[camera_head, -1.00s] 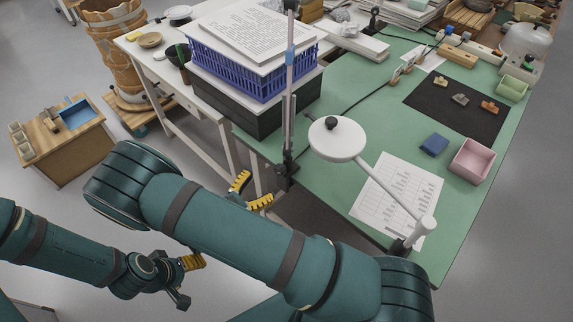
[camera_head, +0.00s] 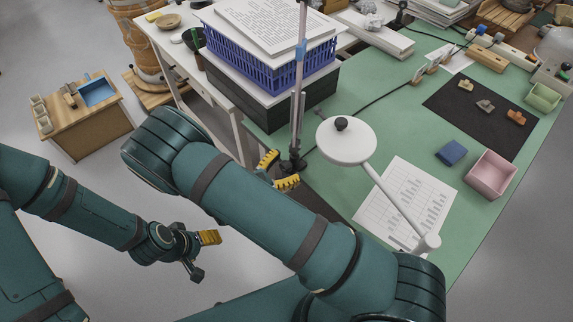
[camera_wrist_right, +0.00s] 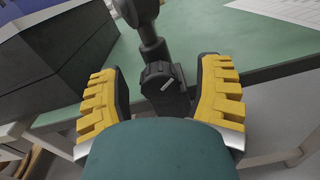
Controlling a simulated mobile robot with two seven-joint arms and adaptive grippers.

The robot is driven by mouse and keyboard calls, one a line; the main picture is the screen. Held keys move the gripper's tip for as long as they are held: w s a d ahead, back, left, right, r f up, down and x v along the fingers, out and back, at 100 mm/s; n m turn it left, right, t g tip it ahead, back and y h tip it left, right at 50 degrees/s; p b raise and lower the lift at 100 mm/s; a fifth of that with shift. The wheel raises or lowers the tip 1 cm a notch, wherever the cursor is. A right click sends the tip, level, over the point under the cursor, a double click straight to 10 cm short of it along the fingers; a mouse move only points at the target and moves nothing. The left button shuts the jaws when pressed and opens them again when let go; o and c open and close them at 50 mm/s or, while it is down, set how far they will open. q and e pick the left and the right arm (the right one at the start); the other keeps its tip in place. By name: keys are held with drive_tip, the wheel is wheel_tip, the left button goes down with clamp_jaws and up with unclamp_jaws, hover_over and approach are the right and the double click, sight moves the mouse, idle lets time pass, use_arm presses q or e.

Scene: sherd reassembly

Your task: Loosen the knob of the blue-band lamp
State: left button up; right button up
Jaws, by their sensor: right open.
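The blue-band lamp is a grey upright pole with a blue band (camera_head: 300,52), clamped at the green table's near edge; its top is out of frame. Its dark base (camera_head: 297,160) is partly behind my right gripper. In the right wrist view the dark ribbed knob (camera_wrist_right: 158,72) with a pale mark sits below the pole, between the two yellow finger pads. My right gripper (camera_head: 278,172) is open, with a gap on each side of the knob (camera_wrist_right: 162,97). My left gripper (camera_head: 204,254) hangs apart over the floor, fingers spread, nothing visible between them.
A white disc-headed lamp (camera_head: 346,145) with a dark knob stands to the right over a printed sheet (camera_head: 395,195). A dark box (camera_head: 270,112) under a blue crate (camera_head: 262,75) stands close left of the pole. A pink box (camera_head: 492,175) lies further right.

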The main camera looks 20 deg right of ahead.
sight(292, 139)
clamp_jaws()
drive_tip(key=shift+r+n+p, duration=0.1)
drive_tip(key=shift+n+p, duration=0.55)
drive_tip(key=shift+n, duration=0.75)
unclamp_jaws()
wheel_tip(292, 139, up, 10)
drive_tip(key=shift+f, duration=0.1)
